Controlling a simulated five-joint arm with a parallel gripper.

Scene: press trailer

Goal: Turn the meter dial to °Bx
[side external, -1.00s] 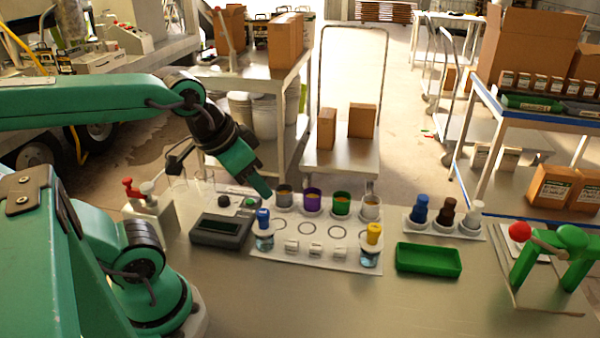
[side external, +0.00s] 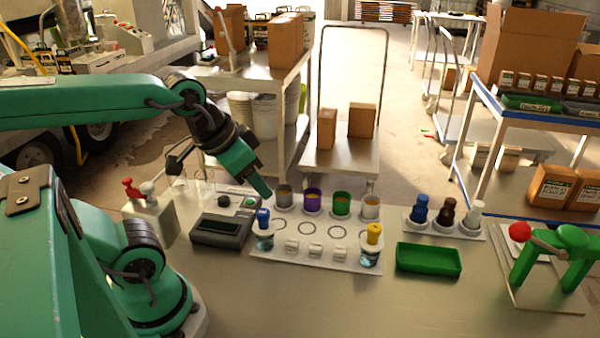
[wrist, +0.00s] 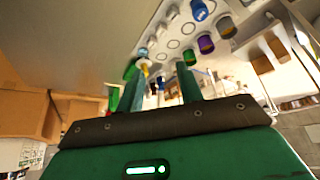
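The grey meter (side external: 222,228) sits on the bench at the left of the white rack, with a dark display on its sloped front. A dark round knob (side external: 224,201), apparently the dial, stands on its rear part, with a green button (side external: 250,202) to its right. The dial's markings and setting are too small to read. My gripper (side external: 264,188) hangs in the air, pointing down and right, just right of the meter's back and near the rack's coloured cups. In the wrist view my gripper (wrist: 161,82) has its two fingers apart with nothing between them. The meter is not seen there.
The white rack (side external: 315,262) holds cups and two capped vials. A stand with red and white taps (side external: 150,215) is left of the meter. A green tray (side external: 428,259), a bottle rack (side external: 445,228) and a green press (side external: 550,255) are to the right. The front bench is clear.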

